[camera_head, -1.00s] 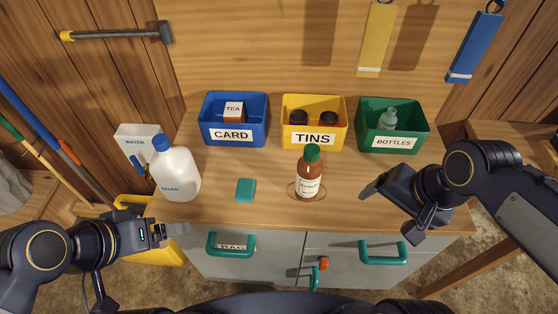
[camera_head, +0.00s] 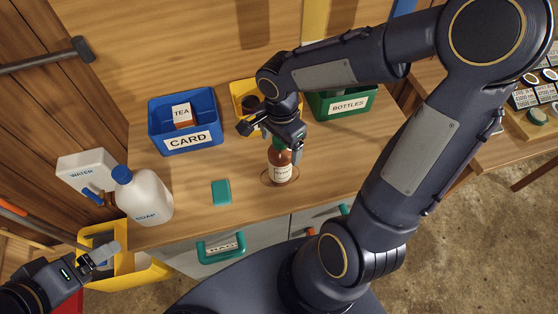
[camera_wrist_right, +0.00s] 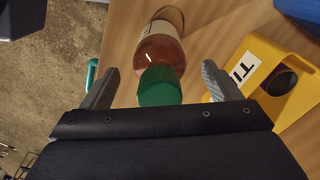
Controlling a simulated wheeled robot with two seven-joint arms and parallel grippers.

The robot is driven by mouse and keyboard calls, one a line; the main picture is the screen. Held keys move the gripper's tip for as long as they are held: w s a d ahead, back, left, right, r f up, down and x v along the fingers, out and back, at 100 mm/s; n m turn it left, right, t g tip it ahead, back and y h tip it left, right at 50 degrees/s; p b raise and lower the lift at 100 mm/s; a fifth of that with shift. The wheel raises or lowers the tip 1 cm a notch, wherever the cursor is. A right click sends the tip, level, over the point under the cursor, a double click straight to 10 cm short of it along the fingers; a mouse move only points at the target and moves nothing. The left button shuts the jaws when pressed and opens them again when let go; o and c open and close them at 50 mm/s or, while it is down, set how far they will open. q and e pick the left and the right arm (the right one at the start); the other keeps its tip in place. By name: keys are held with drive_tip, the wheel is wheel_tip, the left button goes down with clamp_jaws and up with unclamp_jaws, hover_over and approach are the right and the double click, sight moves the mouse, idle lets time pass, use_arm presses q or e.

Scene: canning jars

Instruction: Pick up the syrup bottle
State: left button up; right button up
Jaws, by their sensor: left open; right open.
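The syrup bottle (camera_head: 281,168), brown-red with a pale label and a green cap, stands upright on the wooden worktop inside a ring mark. My right gripper (camera_head: 276,139) is above it, pointing down, and partly hides the cap. In the right wrist view the bottle's green cap (camera_wrist_right: 160,87) lies between the two open fingers (camera_wrist_right: 160,84), with a gap on each side. The right gripper is open and holds nothing. My left gripper (camera_head: 98,257) is open and empty at the lower left, off the worktop's front edge.
A blue CARD bin (camera_head: 190,143), a yellow TINS bin (camera_head: 240,92) and a green BOTTLES bin (camera_head: 345,105) stand behind the bottle. A white soap jug (camera_head: 148,198) and a teal block (camera_head: 221,192) are to its left. The worktop front right of the bottle is clear.

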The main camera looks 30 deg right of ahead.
drive_tip(key=shift+f, duration=0.9)
drive_tip(key=shift+c, duration=0.3)
drive_tip(key=c, duration=1.4)
drive_tip(key=shift+c, duration=0.6)
drive_tip(key=shift+r, duration=0.2)
